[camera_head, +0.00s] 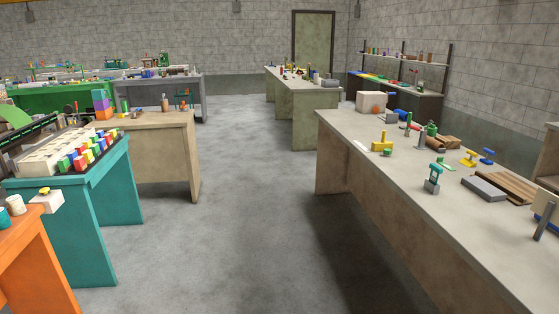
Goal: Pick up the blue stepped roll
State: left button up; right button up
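I cannot pick out the blue stepped roll for certain. On the long table at the right, a small blue piece (487,156) with a wide top stands beside a similar yellow piece (469,158). Farther back on the same table lies another small blue thing (392,116). More small blue things lie among the coloured blocks (88,149) on the teal table at the left. All are too small to tell whether one is a stepped roll. Neither of my grippers shows in this view.
The long right table (345,133) also holds a grey block (484,189), a brown slatted board (508,186) and a teal-topped piece (433,177). A teal table (75,208) and an orange table (37,262) stand at the left. The grey floor (240,200) between is clear.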

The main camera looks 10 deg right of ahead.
aim_at(402, 114)
jog(key=i+j, duration=0.1)
jog(key=i, duration=2.8)
jog(key=i+z, duration=0.25)
jog(key=i, duration=0.5)
jog(key=i+z, duration=0.3)
jog(key=i, duration=0.4)
jog(key=i+u, duration=0.25)
jog(key=i, duration=0.5)
jog(key=i+l+u, duration=0.1)
jog(key=i+u, duration=0.15)
jog(key=i, duration=0.5)
jog(key=i+u, duration=0.1)
jog(key=i, duration=1.35)
jog(key=i+z, duration=0.1)
jog(key=i, duration=0.65)
jog(key=i+j+z, duration=0.1)
jog(key=i, duration=0.6)
jog(key=i+l+z, duration=0.1)
jog(key=i+z, duration=0.7)
jog(key=z, duration=0.15)
jog(key=i+j+z, duration=0.2)
jog(key=i+z, duration=0.25)
jog(key=i+l+z, duration=0.2)
jog(key=i+z, duration=1.05)
